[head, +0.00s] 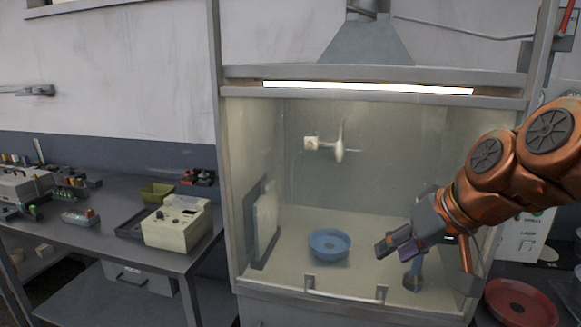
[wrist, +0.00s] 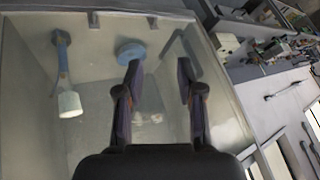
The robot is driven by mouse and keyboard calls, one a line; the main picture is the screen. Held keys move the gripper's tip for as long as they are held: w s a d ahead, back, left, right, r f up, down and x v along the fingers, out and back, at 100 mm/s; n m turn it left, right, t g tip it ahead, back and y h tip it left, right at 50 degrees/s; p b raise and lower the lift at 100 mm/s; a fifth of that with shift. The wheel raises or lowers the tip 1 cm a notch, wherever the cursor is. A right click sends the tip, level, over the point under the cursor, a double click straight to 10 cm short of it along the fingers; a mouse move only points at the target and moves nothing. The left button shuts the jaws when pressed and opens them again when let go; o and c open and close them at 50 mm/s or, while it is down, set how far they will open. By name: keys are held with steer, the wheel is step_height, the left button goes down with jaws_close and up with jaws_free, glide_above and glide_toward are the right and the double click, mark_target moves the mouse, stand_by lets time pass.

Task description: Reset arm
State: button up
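The pan also shows beyond the left fingertip in the wrist view (wrist: 130,48).
A blue upright item (head: 413,273) stands in the hood below my gripper. A red pan (head: 520,304) lies on the right counter. The left bench (head: 98,203) carries a cream-coloured device (head: 177,226), a green tray (head: 156,192) and small items.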

steer(key=s+f+m+g+h, duration=0.1)
steer(key=s+f+g+h, duration=0.3)
steer(key=s+f, duration=1.8)
steer(key=g, duration=0.3)
steer(key=shift+s+d+g, duration=0.2)
steer(key=shift+d+g, duration=0.05)
steer(key=shift+g, duration=0.05)
stand_by(4.1)
